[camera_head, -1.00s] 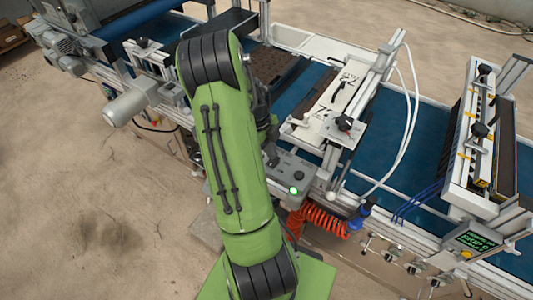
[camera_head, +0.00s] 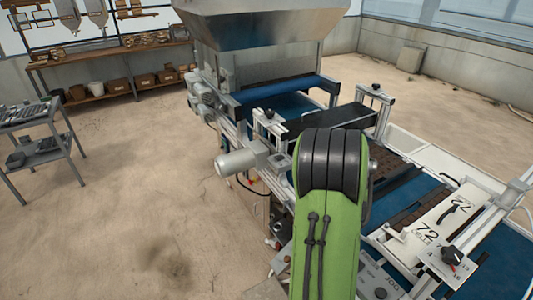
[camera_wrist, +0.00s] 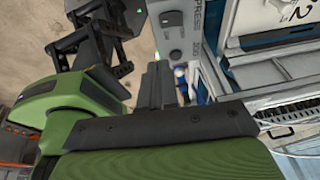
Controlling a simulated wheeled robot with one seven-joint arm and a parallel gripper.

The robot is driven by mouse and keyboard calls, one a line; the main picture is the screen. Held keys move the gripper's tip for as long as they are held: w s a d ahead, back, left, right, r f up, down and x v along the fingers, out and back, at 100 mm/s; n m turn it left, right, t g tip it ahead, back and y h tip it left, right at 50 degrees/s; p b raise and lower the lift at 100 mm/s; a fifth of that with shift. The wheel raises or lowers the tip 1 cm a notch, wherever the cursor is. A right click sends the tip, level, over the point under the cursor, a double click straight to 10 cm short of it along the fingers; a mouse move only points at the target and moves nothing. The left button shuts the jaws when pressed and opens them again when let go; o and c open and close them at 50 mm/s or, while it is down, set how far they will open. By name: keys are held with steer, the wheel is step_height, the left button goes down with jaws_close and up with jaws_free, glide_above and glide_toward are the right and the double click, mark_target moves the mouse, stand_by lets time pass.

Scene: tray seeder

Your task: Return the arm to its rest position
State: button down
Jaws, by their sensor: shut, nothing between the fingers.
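My green arm (camera_head: 330,235) with its black joint cover rises at the lower middle of the head view, in front of the seeder machine. It hides my gripper there. Green and black parts of my arm fill the lower part of that view.
The seeder's blue conveyor (camera_head: 500,255) runs right of my arm, under a white plate (camera_head: 442,222) marked 72. A metal hopper (camera_head: 258,30) stands behind. A grey cart (camera_head: 45,148) is at the left. Open floor (camera_head: 140,190) lies between cart and machine.

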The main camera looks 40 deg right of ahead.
steer(key=w+a+r+n+t, duration=0.1)
steer(key=w+a+r+n, duration=0.15)
steer(key=a+n, duration=0.25)
steer(key=w+a+r+n+t+h, duration=0.1)
steer(key=w+a+r+n+t, duration=0.1)
steer(key=a+r+n, duration=0.25)
steer(key=w+a+r+n+t, duration=0.1)
steer(key=w+a+r+n, duration=0.1)
steer(key=a+n, duration=0.35)
steer(key=s+a+r+n+t, duration=0.2)
steer(key=s+a+n, duration=0.1)
steer(key=a+n, duration=0.5)
steer(key=s+a+r+n+t+y, duration=0.1)
steer(key=s+a+n+t, duration=0.2)
steer(key=a+n, duration=0.6)
steer(key=n, duration=0.5)
steer(key=shift+s+a+r+n, duration=0.2)
steer(key=shift+s+r+n, duration=0.15)
steer(key=shift+r+n, duration=0.05)
steer(key=shift+d, duration=0.1)
